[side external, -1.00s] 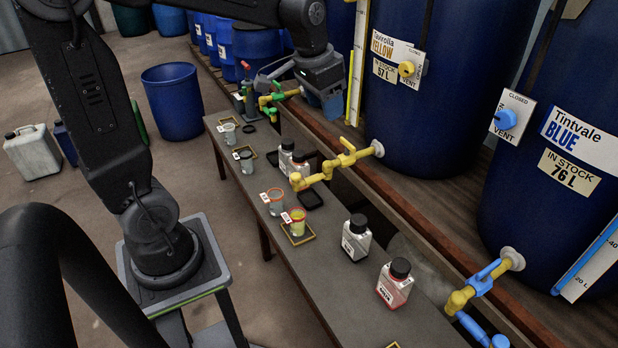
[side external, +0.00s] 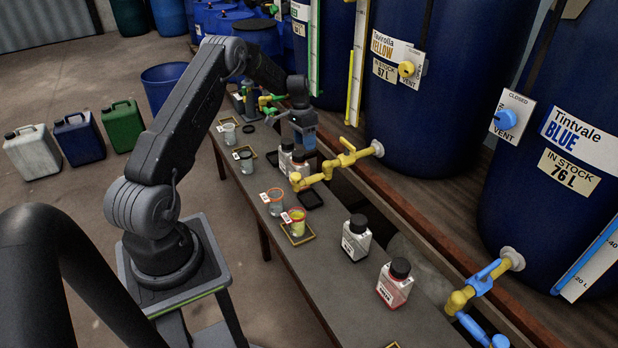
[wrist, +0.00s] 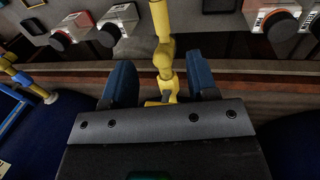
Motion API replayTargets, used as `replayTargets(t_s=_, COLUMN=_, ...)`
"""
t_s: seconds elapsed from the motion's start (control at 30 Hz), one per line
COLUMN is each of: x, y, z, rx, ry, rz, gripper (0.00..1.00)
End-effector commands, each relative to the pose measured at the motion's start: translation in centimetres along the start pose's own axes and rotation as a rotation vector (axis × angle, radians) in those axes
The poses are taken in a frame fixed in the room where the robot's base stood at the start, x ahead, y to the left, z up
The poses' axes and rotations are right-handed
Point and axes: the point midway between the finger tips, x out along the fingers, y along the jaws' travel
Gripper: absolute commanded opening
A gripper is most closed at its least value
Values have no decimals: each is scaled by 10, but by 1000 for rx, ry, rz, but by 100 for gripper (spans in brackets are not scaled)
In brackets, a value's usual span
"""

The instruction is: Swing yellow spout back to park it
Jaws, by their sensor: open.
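The yellow spout (side external: 318,179) reaches out from its tap (side external: 347,158) on the yellow vat, over the bench, its tip pointing down. In the wrist view the yellow spout (wrist: 161,18) runs up the middle of the picture, in line with the gap between my fingers. My gripper (side external: 305,145) is open, with blue fingers, and hangs beyond the spout in the side external view. The wrist view shows my gripper (wrist: 159,65) with its fingers spread and nothing clearly held. A cup with yellow liquid (side external: 297,228) stands on a framed pad near the spout tip.
Bottles (side external: 356,240) stand along the bench (side external: 320,265), including one with red contents (side external: 395,285). Clear cups (side external: 275,205) line its near edge. The yellow vat (side external: 415,110) and blue vat (side external: 560,230) rise behind. A blue spout (side external: 480,285) sticks out at right.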

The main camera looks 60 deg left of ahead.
Motion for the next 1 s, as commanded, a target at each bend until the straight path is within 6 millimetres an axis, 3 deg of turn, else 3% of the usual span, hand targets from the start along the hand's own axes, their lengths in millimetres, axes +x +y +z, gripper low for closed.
replayTargets(t_s=0.6, x=111, y=1, z=0, rx=0, ry=-1, rz=0, gripper=53)
replayTargets(t_s=0.8, x=129, y=1, z=0, rx=-1, ry=1, rz=-1, gripper=53)
replayTargets(t_s=1.0, x=133, y=1, z=0, rx=-1, ry=2, rz=-2, gripper=53)
